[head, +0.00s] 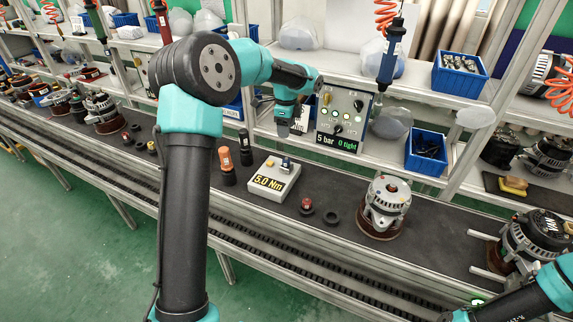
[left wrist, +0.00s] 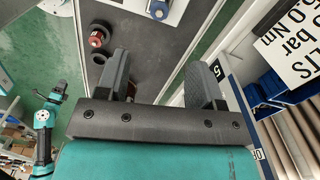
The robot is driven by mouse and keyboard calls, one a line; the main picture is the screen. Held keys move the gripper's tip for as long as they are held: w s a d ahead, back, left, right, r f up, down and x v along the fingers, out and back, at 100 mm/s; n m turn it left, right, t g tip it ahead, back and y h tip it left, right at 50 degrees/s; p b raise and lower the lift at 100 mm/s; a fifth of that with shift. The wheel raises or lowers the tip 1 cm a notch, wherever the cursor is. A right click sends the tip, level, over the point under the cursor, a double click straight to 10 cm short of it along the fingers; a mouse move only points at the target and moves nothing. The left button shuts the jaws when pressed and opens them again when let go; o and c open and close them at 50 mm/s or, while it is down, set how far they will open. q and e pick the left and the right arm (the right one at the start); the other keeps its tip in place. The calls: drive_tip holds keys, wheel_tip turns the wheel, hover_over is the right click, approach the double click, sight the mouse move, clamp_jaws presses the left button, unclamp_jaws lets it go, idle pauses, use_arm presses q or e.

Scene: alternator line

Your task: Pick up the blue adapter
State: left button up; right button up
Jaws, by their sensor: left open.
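A small dark adapter with a blue part (head: 286,164) stands on top of the light-grey box with the 5.0 Nm display (head: 266,184). In the left wrist view the blue adapter (left wrist: 159,9) shows at the top edge, partly cut off, on the pale box. My left gripper (head: 291,128) is above and behind that box in the head view, apart from the adapter. In the left wrist view its two fingers (left wrist: 163,78) are spread with nothing between them.
A red-topped adapter (head: 306,206) and a black ring (head: 332,217) stand right of the box. An orange-topped adapter (head: 227,166) and a black one (head: 245,149) stand left. An alternator (head: 385,206) sits further right. The control panel (head: 342,115) stands close behind my left gripper.

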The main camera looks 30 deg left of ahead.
use_arm(q)
approach(286, 158)
wheel_tip(286, 158, down, 5)
drive_tip(key=shift+f, duration=0.15)
idle(0.3)
drive_tip(key=shift+f, duration=2.6)
drive_tip(key=c, duration=0.9)
drive_tip(key=shift+r, duration=0.15)
